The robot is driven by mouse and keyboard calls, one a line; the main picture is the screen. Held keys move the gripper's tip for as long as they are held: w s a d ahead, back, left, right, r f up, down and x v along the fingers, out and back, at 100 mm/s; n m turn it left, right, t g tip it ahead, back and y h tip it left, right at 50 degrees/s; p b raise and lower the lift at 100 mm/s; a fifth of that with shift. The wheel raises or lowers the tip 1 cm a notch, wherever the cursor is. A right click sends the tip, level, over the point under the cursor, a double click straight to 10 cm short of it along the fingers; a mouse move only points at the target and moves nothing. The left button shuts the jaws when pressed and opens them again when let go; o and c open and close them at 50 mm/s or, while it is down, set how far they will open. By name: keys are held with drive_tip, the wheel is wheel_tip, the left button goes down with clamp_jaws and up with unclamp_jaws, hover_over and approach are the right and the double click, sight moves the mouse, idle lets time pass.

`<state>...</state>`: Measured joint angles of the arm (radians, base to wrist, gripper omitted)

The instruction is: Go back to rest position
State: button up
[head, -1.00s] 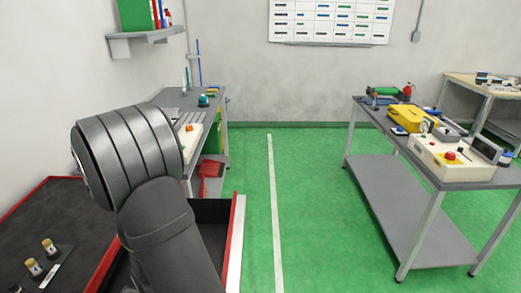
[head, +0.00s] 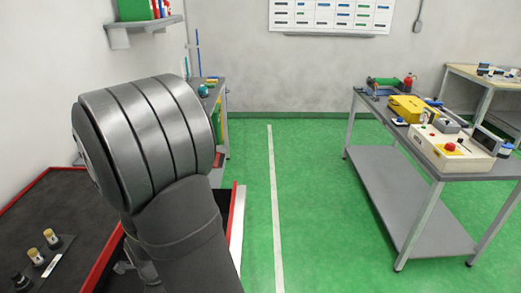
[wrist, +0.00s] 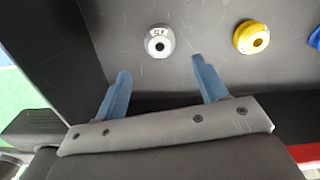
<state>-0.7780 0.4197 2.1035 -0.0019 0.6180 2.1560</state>
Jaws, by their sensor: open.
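My gripper (wrist: 160,68) shows in the wrist view with its two blue fingers spread apart and nothing between them. A white round piece with a centre hole and small dark markings (wrist: 159,41) lies on the dark surface (wrist: 120,28) just beyond the fingertips. A yellow round piece (wrist: 251,37) lies to its right, beyond the right finger. Part of a blue piece (wrist: 315,38) shows at the right edge. In the head view my arm's dark links rise at the left, and the gripper itself is hidden.
A grey table (head: 420,235) at right carries a yellow case (head: 408,109) and a control box (head: 455,150). The green floor (head: 310,200) between is clear.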

wheel_tip(320, 180, down, 9)
drive_tip(key=shift+r, duration=0.15)
wheel_tip(320, 180, up, 11)
drive_tip(key=w+a+r, duration=0.7)
drive_tip(key=w+r, duration=0.1)
drive_tip(key=w, duration=0.1)
drive_tip(key=w+a+r+m, duration=0.1)
drive_tip(key=w+a+r, duration=0.6)
drive_tip(key=w+r, duration=0.2)
drive_tip(key=shift+w+a+r, duration=0.2)
drive_tip(key=shift+w+a, duration=0.1)
drive_tip(key=shift+w, duration=0.5)
